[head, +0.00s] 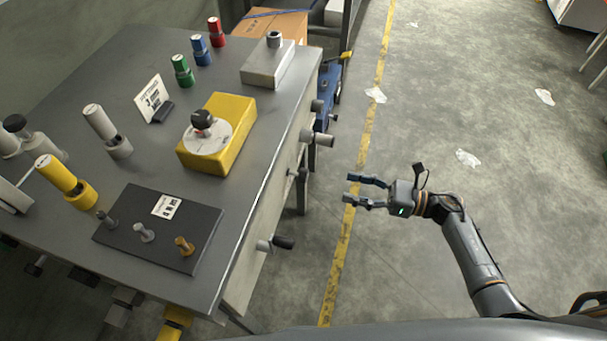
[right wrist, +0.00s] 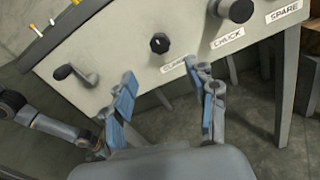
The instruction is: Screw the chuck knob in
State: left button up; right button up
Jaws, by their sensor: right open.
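The chuck knob is a thick grey cylinder (right wrist: 235,10) above the CHUCK label (right wrist: 228,38) in the right wrist view, cut by the top edge. In the head view the grey knob (head: 318,138) sticks out from the table's right side panel. My right gripper (head: 350,190) is open and empty, to the right of the panel and clear of it. Its two blue-padded fingers (right wrist: 167,100) spread below the panel knobs in the right wrist view. They touch none of the controls. How deep the knob sits cannot be told. My left gripper is not in view.
A crank (right wrist: 75,76) and a small black knob (right wrist: 159,43) sit beside the chuck knob on the panel. A SPARE label (right wrist: 283,12) is further right. The tabletop (head: 130,60) holds a yellow block (head: 240,106) and several cylinders. The floor right of the table is open.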

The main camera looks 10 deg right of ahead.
aim_at(303, 177)
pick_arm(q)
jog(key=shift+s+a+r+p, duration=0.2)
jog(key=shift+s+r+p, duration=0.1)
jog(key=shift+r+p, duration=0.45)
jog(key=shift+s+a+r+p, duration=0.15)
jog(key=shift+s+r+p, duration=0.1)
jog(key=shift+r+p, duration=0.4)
pick_arm(e)
jog(key=shift+x, duration=6.45)
jog(key=shift+c, duration=0.2)
jog(key=c, duration=1.1)
jog(key=shift+c, duration=0.2)
pick_arm(q)
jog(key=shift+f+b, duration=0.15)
jog(key=shift+b, duration=0.15)
